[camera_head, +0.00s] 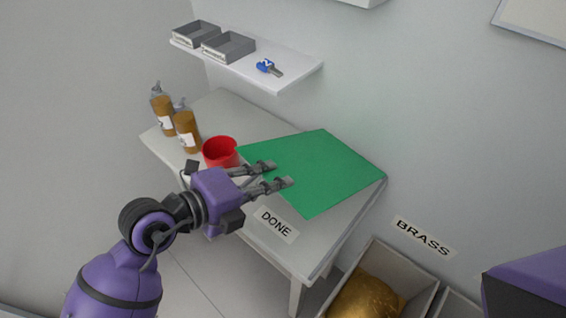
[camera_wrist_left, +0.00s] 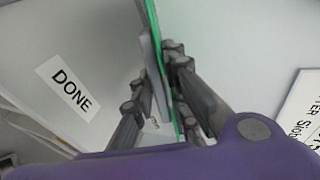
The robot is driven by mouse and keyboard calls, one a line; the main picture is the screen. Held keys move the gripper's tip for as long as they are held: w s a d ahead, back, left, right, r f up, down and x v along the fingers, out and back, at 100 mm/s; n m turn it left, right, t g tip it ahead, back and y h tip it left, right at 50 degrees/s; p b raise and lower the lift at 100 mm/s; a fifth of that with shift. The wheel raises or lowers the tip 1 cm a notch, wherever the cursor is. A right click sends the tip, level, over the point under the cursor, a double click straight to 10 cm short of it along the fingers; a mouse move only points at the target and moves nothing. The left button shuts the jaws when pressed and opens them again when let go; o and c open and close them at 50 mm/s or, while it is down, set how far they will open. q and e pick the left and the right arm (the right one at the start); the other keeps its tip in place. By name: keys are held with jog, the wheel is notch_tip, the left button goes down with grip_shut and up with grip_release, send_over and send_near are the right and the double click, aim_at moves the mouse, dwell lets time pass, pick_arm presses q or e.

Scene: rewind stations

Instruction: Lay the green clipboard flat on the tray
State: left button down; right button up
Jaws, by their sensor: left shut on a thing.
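The green clipboard (camera_head: 325,168) is a large flat sheet above the right part of the table in the head view. My left gripper (camera_head: 276,173) is shut on its near left edge. In the left wrist view the clipboard (camera_wrist_left: 154,30) shows edge-on as a thin green strip between the fingers (camera_wrist_left: 160,95), with a pale grey strip along its left side. Its exact tilt and whether it touches the table are unclear. I cannot make out the tray; the clipboard hides much of the tabletop. My right gripper is not in view.
The white table (camera_head: 222,103) carries a red cup (camera_head: 220,152) close to the clipboard, two amber bottles (camera_head: 187,131) and a DONE label (camera_head: 276,225). A wall shelf (camera_head: 285,72) holds grey bins and a blue item. A BRASS bin (camera_head: 405,262) stands at lower right.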

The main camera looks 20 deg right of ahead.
pick_arm(q)
jog(key=shift+f, duration=0.75)
jog(key=shift+f+p, duration=0.3)
jog(key=shift+f, duration=0.4)
jog(key=c, duration=1.9)
grip_release()
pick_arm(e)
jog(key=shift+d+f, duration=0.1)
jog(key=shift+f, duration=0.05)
